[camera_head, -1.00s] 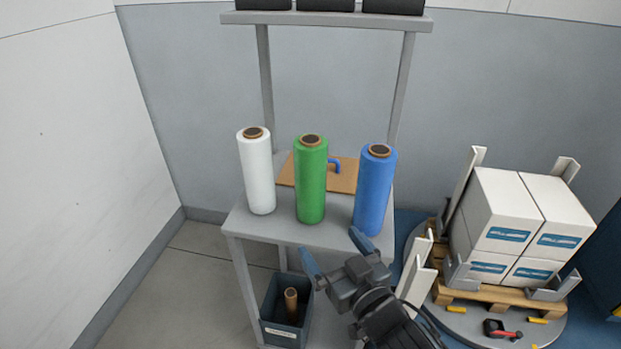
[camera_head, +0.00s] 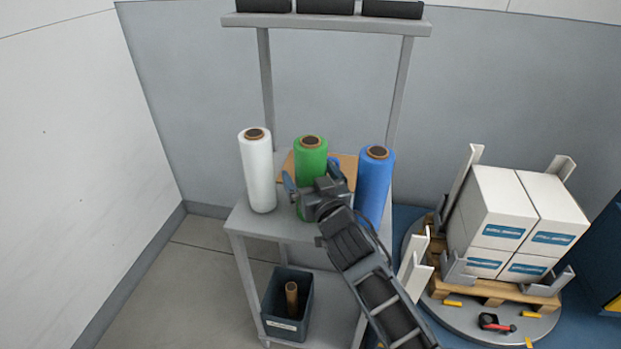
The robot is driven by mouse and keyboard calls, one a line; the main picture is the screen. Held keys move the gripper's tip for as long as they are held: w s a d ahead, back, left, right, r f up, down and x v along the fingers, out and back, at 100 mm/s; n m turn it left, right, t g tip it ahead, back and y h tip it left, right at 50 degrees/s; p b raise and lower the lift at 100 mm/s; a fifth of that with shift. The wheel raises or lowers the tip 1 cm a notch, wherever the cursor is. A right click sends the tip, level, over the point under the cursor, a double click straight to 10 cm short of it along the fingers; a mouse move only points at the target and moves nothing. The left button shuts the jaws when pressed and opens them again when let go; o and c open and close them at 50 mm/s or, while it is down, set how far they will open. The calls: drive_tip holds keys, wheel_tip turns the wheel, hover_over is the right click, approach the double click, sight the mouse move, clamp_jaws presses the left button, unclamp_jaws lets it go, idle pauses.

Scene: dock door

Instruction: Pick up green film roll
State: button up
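The green film roll (camera_head: 311,152) stands upright on the grey table, between a white roll and a blue roll. My gripper (camera_head: 314,182) is at the front of the green roll, around its middle height, and hides much of its lower part. One blue finger shows just left of the roll, spread away from the gripper body. The other finger is hard to make out at the roll's right side. The gripper looks open, and I cannot tell whether it touches the roll.
The white roll (camera_head: 258,175) stands close on the left, the blue roll (camera_head: 375,182) close on the right. A cardboard sheet (camera_head: 348,164) lies behind on the table (camera_head: 268,226). A bin (camera_head: 273,298) is below. A pallet of white boxes (camera_head: 500,222) stands at right.

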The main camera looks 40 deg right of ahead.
drive_tip(key=shift+x, duration=0.8)
drive_tip(key=c, duration=1.4)
drive_tip(key=shift+w+r, duration=0.1)
drive_tip(key=shift+c, duration=0.2)
